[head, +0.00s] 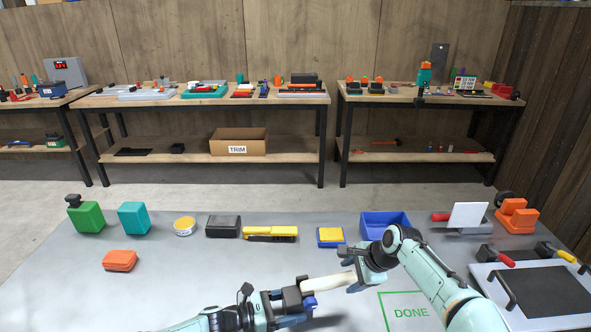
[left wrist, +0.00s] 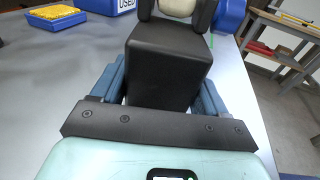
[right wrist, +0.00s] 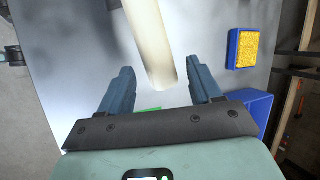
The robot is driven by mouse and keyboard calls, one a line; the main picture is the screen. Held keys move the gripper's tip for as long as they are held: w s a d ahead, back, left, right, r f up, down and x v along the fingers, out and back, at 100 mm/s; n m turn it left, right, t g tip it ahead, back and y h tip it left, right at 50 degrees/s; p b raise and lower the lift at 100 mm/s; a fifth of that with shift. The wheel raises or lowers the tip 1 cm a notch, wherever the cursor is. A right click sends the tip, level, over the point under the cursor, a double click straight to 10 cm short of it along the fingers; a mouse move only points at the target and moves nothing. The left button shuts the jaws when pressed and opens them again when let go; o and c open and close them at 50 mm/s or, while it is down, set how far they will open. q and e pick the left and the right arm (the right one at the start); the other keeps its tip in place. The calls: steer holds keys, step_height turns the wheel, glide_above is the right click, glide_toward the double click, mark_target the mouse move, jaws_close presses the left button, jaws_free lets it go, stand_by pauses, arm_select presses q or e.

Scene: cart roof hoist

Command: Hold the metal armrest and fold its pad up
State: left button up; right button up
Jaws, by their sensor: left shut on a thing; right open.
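The armrest shows as a dark block with a cream pad (head: 326,283) reaching right from it, above the grey table. My left gripper (head: 297,301) is shut on the dark block (left wrist: 170,60), which fills the space between its fingers in the left wrist view. The cream pad's end shows beyond the block there. My right gripper (head: 357,274) is open at the pad's far end. In the right wrist view the pad (right wrist: 152,42) lies ahead of and between the parted fingers (right wrist: 160,90). Whether they touch it I cannot tell.
A green DONE outline (head: 410,311) is marked on the table at right. A blue bin (head: 385,225) and a yellow sponge in a blue tray (head: 330,236) stand behind. A grey panel with black handles (head: 535,290) is at far right. The left front table is mostly clear.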

steer(key=shift+w+a+f, duration=0.25)
steer(key=shift+f, duration=0.4)
steer(key=c, duration=0.5)
steer(key=shift+o, duration=0.2)
steer(key=shift+r, duration=0.2)
steer(key=shift+a+r, duration=0.1)
steer(key=shift+r, duration=0.75)
steer(key=shift+a+r, duration=0.2)
steer(key=shift+r, duration=0.6)
steer(key=shift+c, duration=0.3)
